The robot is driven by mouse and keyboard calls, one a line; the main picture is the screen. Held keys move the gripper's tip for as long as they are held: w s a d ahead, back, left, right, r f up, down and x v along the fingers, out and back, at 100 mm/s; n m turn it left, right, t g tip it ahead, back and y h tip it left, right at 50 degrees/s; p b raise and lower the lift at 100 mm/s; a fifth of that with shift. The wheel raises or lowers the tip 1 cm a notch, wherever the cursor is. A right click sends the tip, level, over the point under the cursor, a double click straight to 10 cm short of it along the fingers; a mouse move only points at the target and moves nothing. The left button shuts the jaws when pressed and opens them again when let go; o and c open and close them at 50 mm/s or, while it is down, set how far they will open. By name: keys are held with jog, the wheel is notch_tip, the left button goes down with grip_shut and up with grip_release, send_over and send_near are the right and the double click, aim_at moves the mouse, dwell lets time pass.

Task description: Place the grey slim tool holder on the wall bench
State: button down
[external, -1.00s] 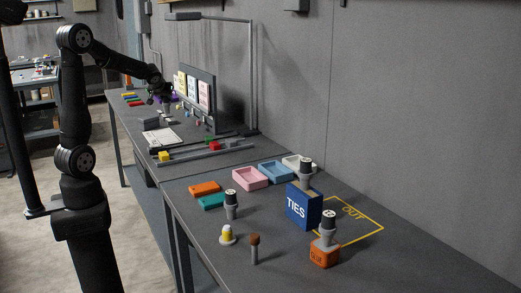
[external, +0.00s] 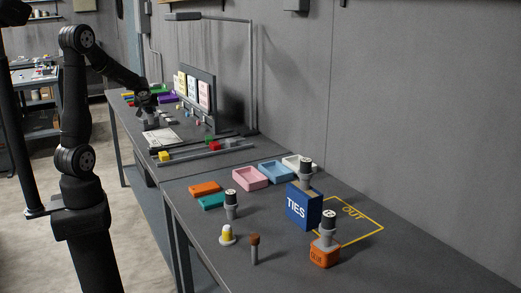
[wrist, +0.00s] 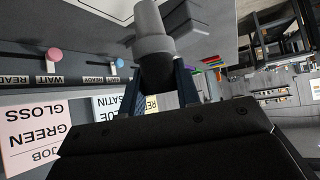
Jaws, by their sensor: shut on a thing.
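My gripper (external: 149,104) is over the far part of the benches along the wall. In the wrist view my gripper (wrist: 155,68) has its two dark fingers closed on a grey tapered piece with a wide collar, which looks like the grey slim tool holder (wrist: 152,38). In the external view the held piece is small and hard to separate from the grey block below. The grey wall bench (external: 253,166) runs along the wall; I cannot tell whether the held piece touches it.
Job cards (wrist: 35,130) on a dark stand (external: 210,98) are close to my gripper. A lamp post (external: 252,80) rises behind. The near bench carries a blue TIES box (external: 297,208), coloured trays (external: 276,172), several black-topped holders (external: 231,204) and a yellow OUT outline (external: 362,240).

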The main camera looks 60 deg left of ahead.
aim_at(150, 119)
jog(key=shift+f, duration=2.95)
jog(key=shift+f, duration=0.25)
jog(key=c, duration=1)
grip_release()
jog(key=v, duration=1.7)
jog(key=shift+d, duration=0.2)
jog(key=x, duration=1.7)
jog(key=shift+a, duration=0.15)
jog(key=shift+r, duration=0.1)
